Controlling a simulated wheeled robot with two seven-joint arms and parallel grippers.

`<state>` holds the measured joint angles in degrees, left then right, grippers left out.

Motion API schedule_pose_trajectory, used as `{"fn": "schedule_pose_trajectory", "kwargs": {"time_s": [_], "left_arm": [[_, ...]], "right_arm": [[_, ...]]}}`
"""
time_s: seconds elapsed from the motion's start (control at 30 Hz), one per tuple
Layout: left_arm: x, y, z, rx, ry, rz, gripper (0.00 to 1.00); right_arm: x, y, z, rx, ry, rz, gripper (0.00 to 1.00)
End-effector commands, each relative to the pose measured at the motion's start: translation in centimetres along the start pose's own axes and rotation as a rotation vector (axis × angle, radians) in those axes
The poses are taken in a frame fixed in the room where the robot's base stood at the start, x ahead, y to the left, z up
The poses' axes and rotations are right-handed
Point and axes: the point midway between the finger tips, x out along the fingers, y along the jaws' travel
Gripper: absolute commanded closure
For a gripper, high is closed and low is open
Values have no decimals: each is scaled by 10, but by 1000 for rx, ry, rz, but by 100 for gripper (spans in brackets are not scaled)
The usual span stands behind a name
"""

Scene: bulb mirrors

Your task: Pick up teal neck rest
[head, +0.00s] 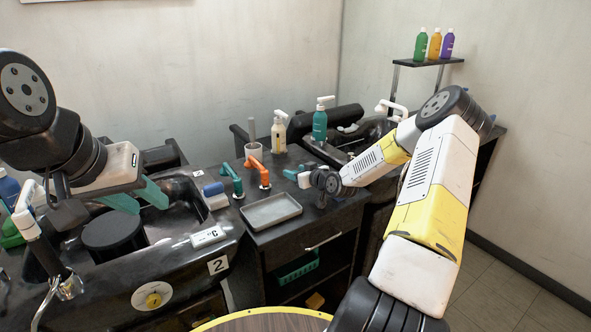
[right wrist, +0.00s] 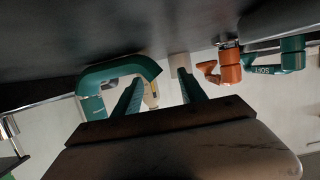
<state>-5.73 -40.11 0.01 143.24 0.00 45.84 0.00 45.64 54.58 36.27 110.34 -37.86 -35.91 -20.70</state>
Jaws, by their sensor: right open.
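In the right wrist view, a curved teal piece (right wrist: 112,72), which I take to be the teal neck rest, shows close by at the left against the dark counter. My right gripper (right wrist: 162,90) is open, its two teal fingers apart. One finger crosses in front of the curved piece, and one end of the piece shows between the fingers. I cannot tell if they touch. In the head view my right gripper (head: 294,176) is low over the counter, and the neck rest is hard to separate from the fingers. My left gripper (head: 137,199) is open and empty above the left basin.
A teal tap-like fitting (head: 237,184) and an orange one (head: 263,176) stand left of my right gripper. A grey tray (head: 271,211) lies in front. A white cup (head: 255,152), a pump bottle (head: 278,137) and a teal bottle (head: 320,126) stand behind.

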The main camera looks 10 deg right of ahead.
Motion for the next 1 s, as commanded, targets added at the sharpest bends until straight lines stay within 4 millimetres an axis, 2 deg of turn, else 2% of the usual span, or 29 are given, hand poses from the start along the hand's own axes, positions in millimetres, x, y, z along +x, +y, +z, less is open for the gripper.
{"fn": "schedule_pose_trajectory", "kwargs": {"time_s": [0.1,0.33,0.53,0.6,0.87,1.0], "left_arm": [[0,0,0,0,0,0,64],[0,0,0,0,0,0,64],[0,0,0,0,0,0,64],[0,0,0,0,0,0,64],[0,0,0,0,0,0,64],[0,0,0,0,0,0,64]], "right_arm": [[8,0,0,1,-1,0,51],[8,0,0,1,-1,0,53],[8,0,0,1,-1,0,92],[8,0,0,1,-1,0,100],[8,0,0,0,-1,1,100],[5,1,-10,-3,1,1,100]]}}
